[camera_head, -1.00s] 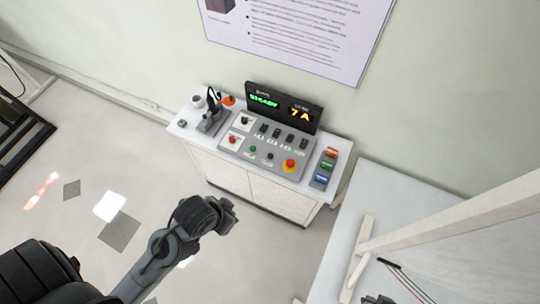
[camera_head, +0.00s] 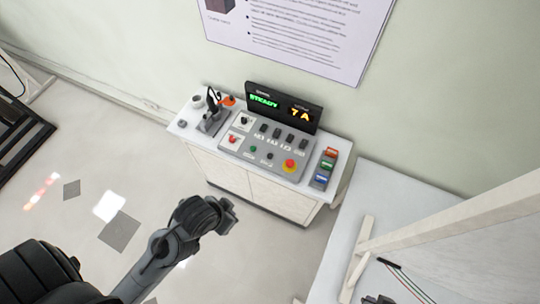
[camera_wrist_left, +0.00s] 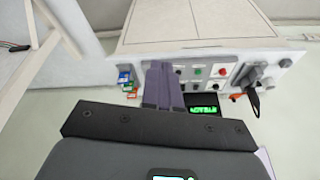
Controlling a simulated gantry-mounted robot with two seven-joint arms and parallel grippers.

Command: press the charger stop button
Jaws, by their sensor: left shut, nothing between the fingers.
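The control panel (camera_head: 262,143) sits on a white cabinet. It carries a red button on a yellow base (camera_head: 290,165), a red button on a white plate (camera_head: 233,139), a green button (camera_head: 252,149) and a small black knob (camera_head: 270,155). I cannot read which is labelled charger stop. My left gripper (camera_head: 231,217) is in front of the cabinet, apart from the panel. In the left wrist view, its shut, empty fingers (camera_wrist_left: 163,84) hide part of the panel. A red button (camera_wrist_left: 222,72) and a green button (camera_wrist_left: 198,72) show there.
A dark display (camera_head: 284,107) with green letters and "7 A" stands behind the panel. A grey holder with a black handle (camera_head: 212,118) is left of it. A rack of coloured blocks (camera_head: 325,168) is at right. A white table (camera_head: 400,205) with a wooden frame stands further right.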

